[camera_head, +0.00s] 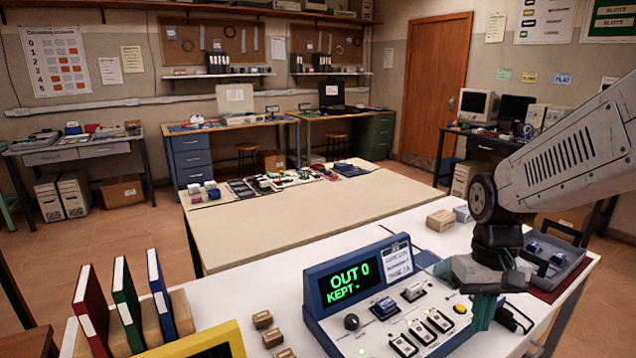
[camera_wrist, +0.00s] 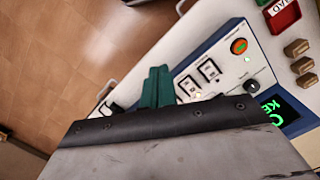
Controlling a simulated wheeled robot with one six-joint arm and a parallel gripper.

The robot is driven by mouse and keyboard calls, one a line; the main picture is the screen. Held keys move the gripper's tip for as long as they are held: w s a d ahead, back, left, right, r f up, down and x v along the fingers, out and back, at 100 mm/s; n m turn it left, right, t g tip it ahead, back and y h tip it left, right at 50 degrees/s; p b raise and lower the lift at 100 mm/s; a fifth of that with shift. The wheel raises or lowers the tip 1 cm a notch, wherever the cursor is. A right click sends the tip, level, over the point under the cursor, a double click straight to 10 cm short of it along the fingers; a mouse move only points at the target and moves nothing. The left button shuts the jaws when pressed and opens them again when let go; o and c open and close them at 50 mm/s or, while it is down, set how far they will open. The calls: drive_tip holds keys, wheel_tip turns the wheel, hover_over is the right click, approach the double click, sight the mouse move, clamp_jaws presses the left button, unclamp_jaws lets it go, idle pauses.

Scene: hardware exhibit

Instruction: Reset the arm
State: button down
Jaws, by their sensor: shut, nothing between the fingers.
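My arm (camera_head: 565,160) reaches in from the right and bends down over the right end of a blue and white console (camera_head: 340,325). My gripper (camera_head: 484,314) points down with teal fingers, beside the console's row of switches. In the wrist view the fingers (camera_wrist: 156,88) are together with nothing between them, close to the switches. I cannot tell whether the fingertips touch the panel. The console's green display (camera_head: 351,282) reads "OUT 0" and "KEPT -". Part of the console is hidden behind my gripper.
The console stands on a white table (camera_head: 290,270). Small brown blocks (camera_head: 263,320) lie left of it, near upright books (camera_head: 125,290). A grey tray (camera_head: 553,255) with blue parts lies behind my gripper at right. A beige table (camera_head: 290,220) stands beyond, its near part clear.

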drive_tip(key=s+a+r+t, duration=0.1)
drive_tip(key=s+r, duration=0.3)
drive_tip(key=s, duration=0.3)
drive_tip(key=s+r+t, duration=0.2)
drive_tip(key=s+r, duration=0.2)
drive_tip(key=s, duration=0.4)
drive_tip(key=shift+s+a+r, duration=0.2)
drive_tip(key=shift+a+r, duration=0.1)
drive_tip(key=shift+a, duration=0.05)
